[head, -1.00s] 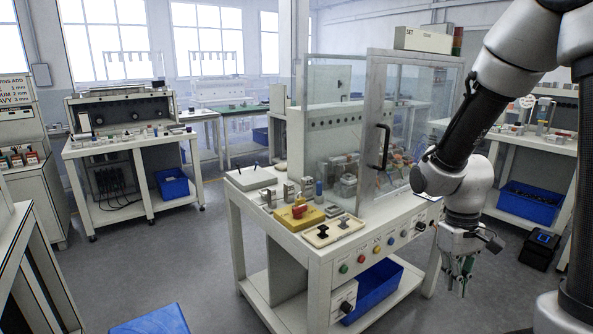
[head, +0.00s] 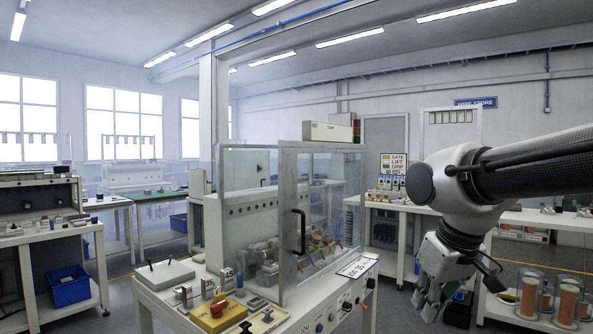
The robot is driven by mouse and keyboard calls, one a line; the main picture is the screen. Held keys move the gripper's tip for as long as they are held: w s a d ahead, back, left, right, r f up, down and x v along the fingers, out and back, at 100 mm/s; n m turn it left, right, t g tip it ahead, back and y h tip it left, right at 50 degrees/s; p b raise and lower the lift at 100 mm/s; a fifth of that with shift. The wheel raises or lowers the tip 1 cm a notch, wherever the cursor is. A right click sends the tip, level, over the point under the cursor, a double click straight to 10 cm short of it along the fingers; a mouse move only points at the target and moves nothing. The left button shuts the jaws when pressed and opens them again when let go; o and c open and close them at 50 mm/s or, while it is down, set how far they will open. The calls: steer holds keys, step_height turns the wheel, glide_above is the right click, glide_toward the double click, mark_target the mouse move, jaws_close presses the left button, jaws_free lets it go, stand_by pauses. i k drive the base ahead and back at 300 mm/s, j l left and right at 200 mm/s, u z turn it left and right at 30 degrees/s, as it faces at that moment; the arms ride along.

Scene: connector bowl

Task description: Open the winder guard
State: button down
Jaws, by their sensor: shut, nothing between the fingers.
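The winder guard (head: 290,165) is a clear-panelled box with a pale frame, standing on the white machine bench. Its front door carries a black vertical bar handle (head: 301,231). The door looks closed against the frame, and winding parts show behind the panels.
The bench front edge (head: 318,325) has buttons and knobs. A yellow block (head: 220,315) and small fixtures sit on its left part. A blue bin (head: 68,286) is under the left bench. Shelving with orange spools (head: 566,300) stands at the right.

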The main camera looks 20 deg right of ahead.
mark_target(292, 210)
steer(key=i+l, duration=0.25)
steer(key=i, duration=0.15)
steer(key=i+l, duration=0.3)
steer(key=i, duration=0.1)
